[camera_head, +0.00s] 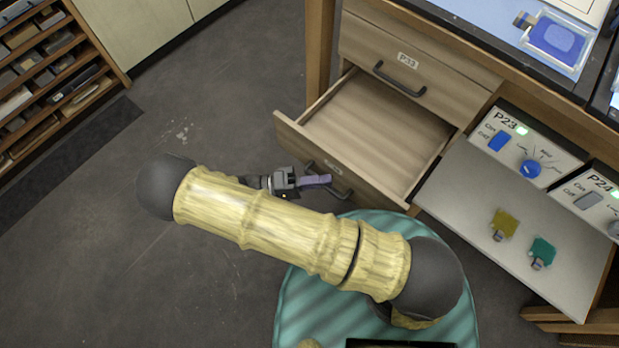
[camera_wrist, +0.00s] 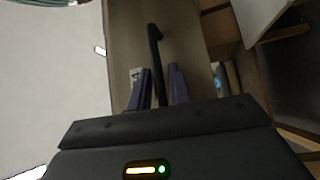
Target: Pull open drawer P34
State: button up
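A wooden drawer (camera_head: 372,131) stands pulled out below drawer P33, and its inside looks empty. Its front label is partly hidden; a "4" shows on the label (camera_wrist: 137,75) in the wrist view. Its dark handle (camera_head: 337,187) is partly hidden by my gripper (camera_head: 316,181). In the wrist view the handle (camera_wrist: 155,50) runs between the two purple fingers of my gripper (camera_wrist: 160,82). Thin gaps show between the fingers and the bar, so the fingers look open around it.
Closed drawer P33 (camera_head: 415,62) is directly above. Open floor (camera_head: 180,110) lies to the left, with a shelf rack (camera_head: 55,75) beyond.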

jog(key=shift+s, duration=0.1)
jog(key=s+a+f+b, duration=0.1)
jog(key=s+a+f, duration=0.1)
jog(key=a, duration=1.5)
jog(key=shift+s+f, duration=0.15)
jog(key=shift+s, duration=0.15)
jog(key=shift+a, duration=0.1)
